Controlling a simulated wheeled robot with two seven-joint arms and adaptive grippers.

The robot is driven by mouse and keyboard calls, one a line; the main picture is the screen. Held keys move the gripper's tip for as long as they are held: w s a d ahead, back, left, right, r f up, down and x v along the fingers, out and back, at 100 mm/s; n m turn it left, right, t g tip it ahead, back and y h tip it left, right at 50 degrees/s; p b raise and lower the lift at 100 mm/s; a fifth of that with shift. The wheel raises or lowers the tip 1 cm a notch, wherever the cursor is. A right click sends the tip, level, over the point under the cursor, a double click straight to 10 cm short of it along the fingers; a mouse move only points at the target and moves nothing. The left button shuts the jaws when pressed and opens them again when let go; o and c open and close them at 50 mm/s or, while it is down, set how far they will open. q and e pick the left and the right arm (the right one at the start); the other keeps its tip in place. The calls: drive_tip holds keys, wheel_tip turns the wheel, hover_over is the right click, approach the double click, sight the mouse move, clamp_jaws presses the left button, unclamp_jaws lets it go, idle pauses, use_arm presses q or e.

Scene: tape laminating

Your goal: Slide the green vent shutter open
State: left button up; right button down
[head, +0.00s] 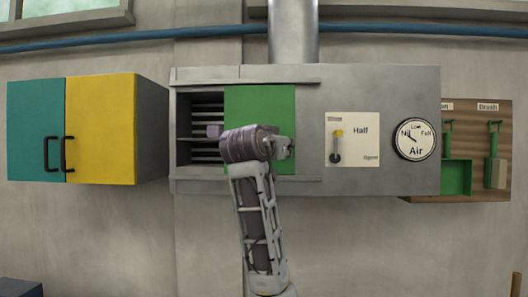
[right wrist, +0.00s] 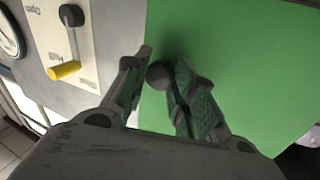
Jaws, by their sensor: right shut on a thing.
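The green vent shutter (head: 258,108) covers the middle of the grey vent housing in the head view. Dark horizontal slats (head: 207,115) show uncovered to its left. My right gripper (head: 284,148) is in front of the shutter's lower right part. In the right wrist view the green shutter (right wrist: 245,60) fills the right side, and my right gripper (right wrist: 160,70) is shut on a round dark knob (right wrist: 159,75) near the shutter's edge. My arm hides the shutter's lower part in the head view. My left gripper is not in view.
A panel marked "Half" with a yellow-tipped lever (head: 337,146) and a round Air dial (head: 414,139) are right of the shutter. A teal and yellow cabinet (head: 100,130) hangs at left. A brown tool board (head: 470,192) hangs at right.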

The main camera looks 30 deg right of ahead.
drive_tip(key=s+d, duration=0.1)
drive_tip(key=d, duration=0.1)
drive_tip(key=s+d, duration=0.1)
drive_tip(key=s+d+b, duration=0.1)
drive_tip(key=s+d, duration=0.1)
drive_tip(key=shift+d+r, duration=0.15)
drive_tip(key=shift+d, duration=0.15)
drive_tip(key=c, duration=1.5)
unclamp_jaws()
drive_tip(key=o, duration=0.4)
drive_tip(key=shift+d, duration=0.2)
drive_tip(key=shift+c, duration=0.2)
drive_tip(key=v, duration=1.2)
